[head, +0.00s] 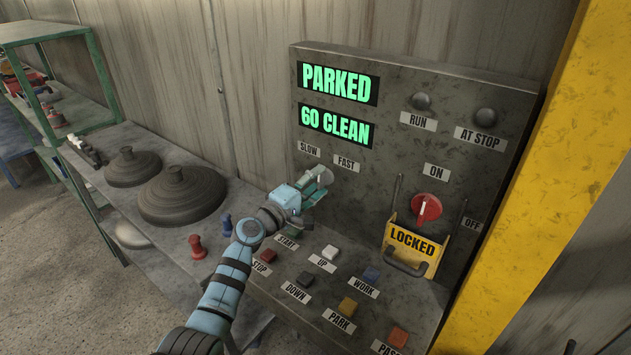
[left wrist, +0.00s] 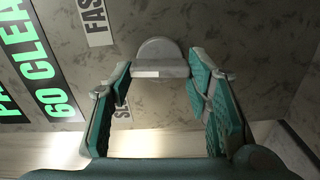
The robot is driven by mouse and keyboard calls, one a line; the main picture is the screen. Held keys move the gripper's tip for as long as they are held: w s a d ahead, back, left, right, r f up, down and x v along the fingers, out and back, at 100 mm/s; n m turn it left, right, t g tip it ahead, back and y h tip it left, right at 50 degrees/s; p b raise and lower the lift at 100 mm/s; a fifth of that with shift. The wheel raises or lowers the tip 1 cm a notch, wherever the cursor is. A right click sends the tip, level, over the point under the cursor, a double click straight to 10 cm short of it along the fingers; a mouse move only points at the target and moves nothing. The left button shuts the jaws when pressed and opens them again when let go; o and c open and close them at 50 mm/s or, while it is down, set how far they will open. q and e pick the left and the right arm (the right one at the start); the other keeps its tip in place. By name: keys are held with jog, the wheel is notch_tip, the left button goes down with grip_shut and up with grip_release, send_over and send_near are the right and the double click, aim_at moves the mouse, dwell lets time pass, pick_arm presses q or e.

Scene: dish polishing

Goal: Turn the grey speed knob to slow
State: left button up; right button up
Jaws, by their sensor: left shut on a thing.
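The grey speed knob (head: 322,174) is on the upright face of the control panel, just below the SLOW label (head: 308,149) and the FAST label (head: 346,163). My left gripper (head: 314,184) reaches it from the lower left and covers part of it. The SLOW label there is partly hidden by a finger. My right gripper is not in view.
Green displays (head: 336,103) read PARKED and 60 CLEAN. A red switch (head: 426,208) and a yellow LOCKED guard (head: 411,242) are to the right. Several buttons line the sloped ledge below. Dark round dies (head: 180,196) sit on the left bench. A yellow post (head: 530,170) bounds the right.

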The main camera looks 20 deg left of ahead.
pick_arm(q)
jog(key=n+p, duration=0.1)
jog(key=n, duration=0.7)
jog(key=shift+f+n+p, duration=0.2)
jog(key=shift+n+p, duration=0.1)
jog(key=shift+p, duration=0.1)
jog(key=o, duration=1.2)
jog(key=shift+c, duration=0.2)
jog(key=v, duration=1.2)
